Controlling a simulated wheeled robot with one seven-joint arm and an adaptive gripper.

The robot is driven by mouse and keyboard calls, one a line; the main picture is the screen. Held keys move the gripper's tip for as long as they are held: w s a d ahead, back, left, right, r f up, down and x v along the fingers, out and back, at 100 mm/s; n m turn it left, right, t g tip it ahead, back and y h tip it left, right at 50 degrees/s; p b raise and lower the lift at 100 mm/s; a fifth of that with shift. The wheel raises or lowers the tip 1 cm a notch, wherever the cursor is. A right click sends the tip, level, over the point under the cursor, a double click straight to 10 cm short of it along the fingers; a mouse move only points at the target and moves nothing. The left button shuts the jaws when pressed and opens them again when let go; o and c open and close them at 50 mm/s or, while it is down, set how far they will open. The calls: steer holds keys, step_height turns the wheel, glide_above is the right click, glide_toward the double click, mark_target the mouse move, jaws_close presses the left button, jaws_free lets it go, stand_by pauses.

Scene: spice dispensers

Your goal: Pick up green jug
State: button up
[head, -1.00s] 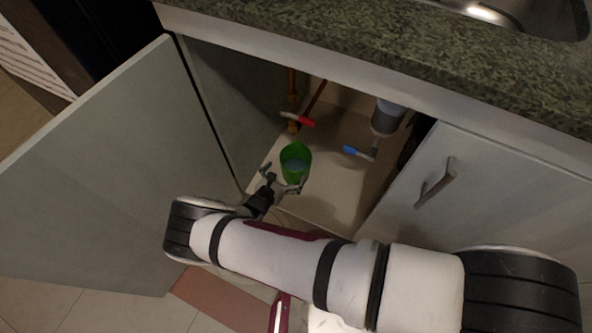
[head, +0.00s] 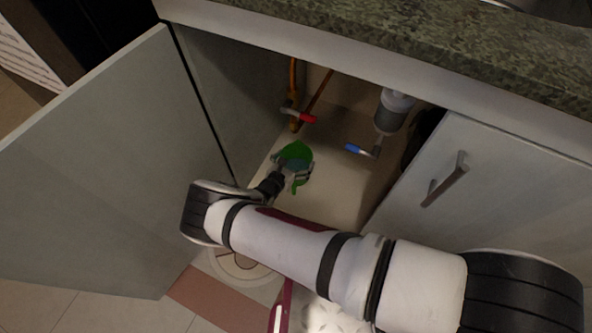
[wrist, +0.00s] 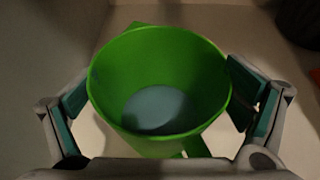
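The green jug (head: 296,152) stands inside the open cabinet, on its floor. In the wrist view the jug (wrist: 160,50) shows from above, with its open mouth, a pale inside bottom and a handle at the lower edge. My gripper (head: 294,170) is at the jug, with one finger on each side. In the wrist view my gripper (wrist: 160,92) has teal pads close to the left and right of the rim. The right pad seems to meet the rim. The left pad is very near, and contact is unclear. The lower jug sides are hidden.
An open cabinet door (head: 110,170) is at left, and another door with a handle (head: 446,180) at right. Pipes with a red valve (head: 299,115) and a blue valve (head: 361,150) are behind. The countertop (head: 400,50) overhangs the opening.

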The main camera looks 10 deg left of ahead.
steer(key=c, duration=1.2)
steer(key=shift+r, duration=0.15)
steer(key=shift+c, duration=0.2)
